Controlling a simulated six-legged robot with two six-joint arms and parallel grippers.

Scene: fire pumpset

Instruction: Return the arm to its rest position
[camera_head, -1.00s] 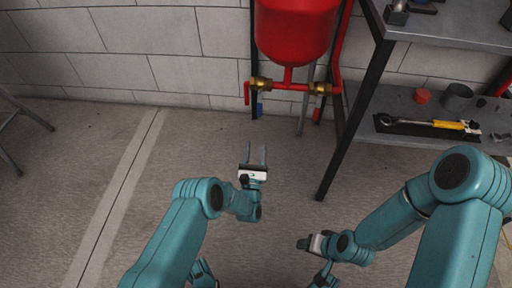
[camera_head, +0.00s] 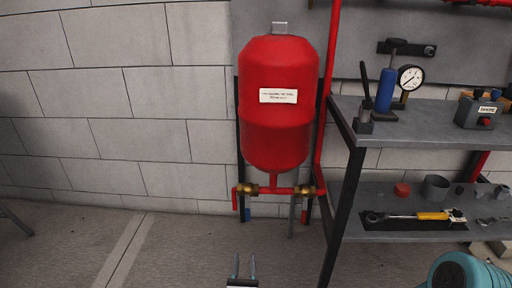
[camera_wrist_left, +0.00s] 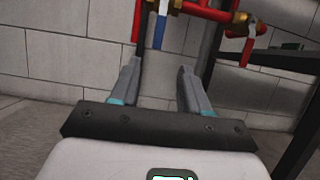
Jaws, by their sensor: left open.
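My left gripper (camera_head: 243,268) shows at the bottom middle of the head view, its two fingers pointing up and apart. In the left wrist view the gripper (camera_wrist_left: 158,85) is open with nothing between its fingers. It is in front of and below the red tank (camera_head: 279,105), touching nothing that I can see.
Below the tank are red pipes with brass valves (camera_head: 249,189).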

